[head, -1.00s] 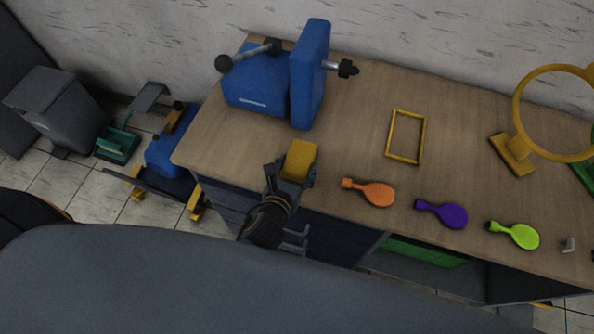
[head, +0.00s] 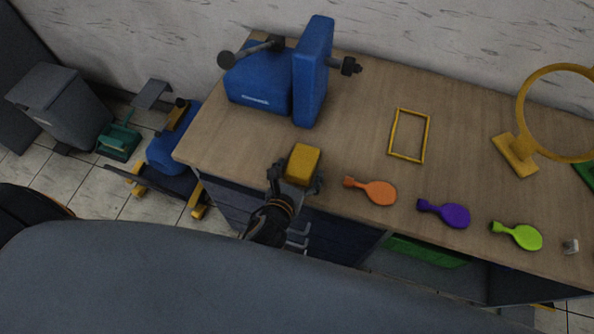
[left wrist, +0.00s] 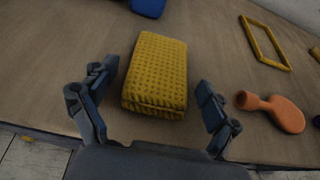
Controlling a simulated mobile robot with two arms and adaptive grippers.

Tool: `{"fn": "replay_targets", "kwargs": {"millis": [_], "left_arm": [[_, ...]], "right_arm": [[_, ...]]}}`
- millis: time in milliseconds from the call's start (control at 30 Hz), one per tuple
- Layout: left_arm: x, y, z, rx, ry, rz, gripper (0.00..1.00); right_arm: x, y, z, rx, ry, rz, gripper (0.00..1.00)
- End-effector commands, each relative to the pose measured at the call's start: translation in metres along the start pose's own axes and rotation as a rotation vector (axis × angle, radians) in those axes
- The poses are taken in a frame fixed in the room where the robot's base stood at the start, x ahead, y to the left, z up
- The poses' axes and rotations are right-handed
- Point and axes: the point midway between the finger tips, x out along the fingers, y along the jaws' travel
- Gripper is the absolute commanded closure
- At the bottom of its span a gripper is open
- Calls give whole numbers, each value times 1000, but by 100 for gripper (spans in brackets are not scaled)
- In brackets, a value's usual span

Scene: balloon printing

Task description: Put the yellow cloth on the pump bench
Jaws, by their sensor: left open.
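The yellow cloth (head: 303,164) is a thick folded block lying on the wooden bench (head: 365,110) near its front edge. It also shows in the left wrist view (left wrist: 157,76). My left gripper (head: 294,179) is open, with its fingers (left wrist: 152,105) spread to either side of the cloth's near end, apart from it. The blue pump machine (head: 258,85), with a tall blue block and black-knobbed rods, stands on the bench behind the cloth. My right gripper is not in view.
A yellow ring stand (head: 515,155) is at the right. Bare wood lies between the cloth and the machine.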

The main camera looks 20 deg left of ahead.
Motion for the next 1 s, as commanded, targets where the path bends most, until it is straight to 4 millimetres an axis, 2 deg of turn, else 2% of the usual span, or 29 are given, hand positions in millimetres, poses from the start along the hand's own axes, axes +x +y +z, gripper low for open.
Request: {"fn": "replay_targets", "kwargs": {"millis": [167, 400, 600, 800, 1000], "left_arm": [[-16, 0, 0, 1, 2, 0, 12], [-66, 0, 0, -1, 3, 0, 12], [-100, 0, -1, -1, 2, 0, 12], [-117, 0, 1, -1, 0, 1, 12], [-121, 0, 2, -1, -1, 0, 12]], "right_arm": [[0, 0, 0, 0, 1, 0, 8], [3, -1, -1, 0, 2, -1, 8], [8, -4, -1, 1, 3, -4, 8], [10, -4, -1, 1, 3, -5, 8], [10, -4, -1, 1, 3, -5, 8]]}}
